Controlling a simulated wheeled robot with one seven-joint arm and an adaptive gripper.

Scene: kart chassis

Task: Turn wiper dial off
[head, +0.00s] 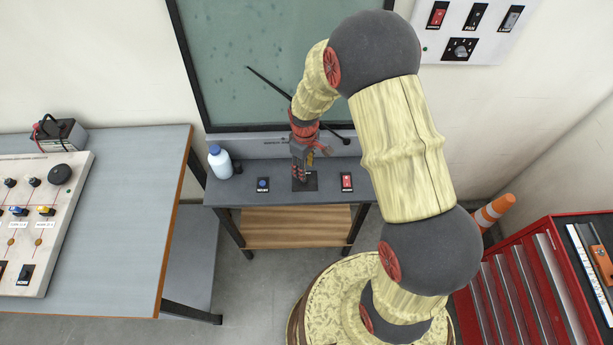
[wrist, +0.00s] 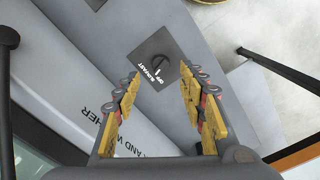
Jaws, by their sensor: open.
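The wiper dial (wrist: 157,63) is a dark round knob on a dark square plate marked OFF, SLOW and FAST. It lies ahead of and between my fingertips in the wrist view. I cannot tell for sure which mark its pointer faces. In the head view its plate (head: 308,184) is on the grey bench, and my gripper hides most of the knob. My gripper (head: 299,175) points down over the plate. It is open and empty in the wrist view (wrist: 160,76), with a yellow-padded finger on either side. I see no contact with the knob.
A blue button (head: 263,185) is left of the plate and a red switch (head: 346,182) is right. A white bottle (head: 220,161) stands at the bench's left end. The black wiper (head: 280,90) lies across the wet windscreen (head: 235,50) behind. A control panel (head: 40,220) is far left.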

